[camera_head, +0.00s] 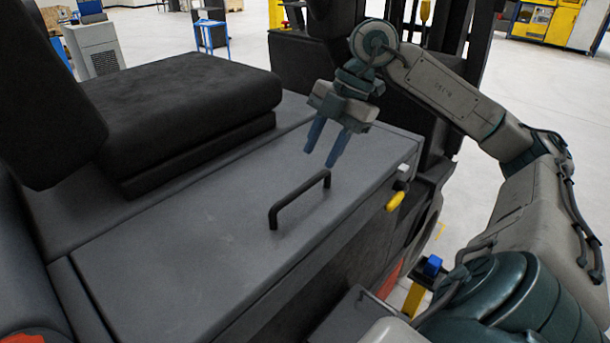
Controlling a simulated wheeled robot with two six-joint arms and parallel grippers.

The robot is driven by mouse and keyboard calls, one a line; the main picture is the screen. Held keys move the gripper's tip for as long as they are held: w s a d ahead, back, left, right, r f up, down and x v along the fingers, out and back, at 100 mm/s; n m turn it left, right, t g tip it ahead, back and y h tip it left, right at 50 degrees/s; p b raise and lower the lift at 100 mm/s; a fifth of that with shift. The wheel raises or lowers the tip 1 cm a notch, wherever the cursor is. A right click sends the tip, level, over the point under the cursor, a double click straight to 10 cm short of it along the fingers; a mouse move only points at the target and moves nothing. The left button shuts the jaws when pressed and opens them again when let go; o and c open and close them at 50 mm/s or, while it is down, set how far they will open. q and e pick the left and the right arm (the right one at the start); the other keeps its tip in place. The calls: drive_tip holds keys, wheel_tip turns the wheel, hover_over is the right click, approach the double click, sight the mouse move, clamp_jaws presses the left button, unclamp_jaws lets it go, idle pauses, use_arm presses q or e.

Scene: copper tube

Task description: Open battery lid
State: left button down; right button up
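The battery lid (190,245) is a flat dark grey panel on the vehicle, and it lies closed. A black bar handle (300,198) stands up from it near its right side. My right gripper (322,150) is above the lid, a little beyond the handle in the picture, with its two blue fingers pointing down. The fingers are apart with nothing between them, and they do not touch the handle. My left gripper is not in view.
A black seat (180,105) sits behind the lid, with a dark backrest (45,95) at the left. A yellow latch-like part (395,201) is on the lid's right edge.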

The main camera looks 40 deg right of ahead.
sight(305, 185)
drive_tip(key=x, duration=0.6)
drive_tip(key=shift+a+f+p, duration=0.2)
drive_tip(key=shift+f+p, duration=0.15)
drive_tip(key=shift+p, duration=0.05)
drive_tip(key=shift+w, duration=0.1)
clamp_jaws()
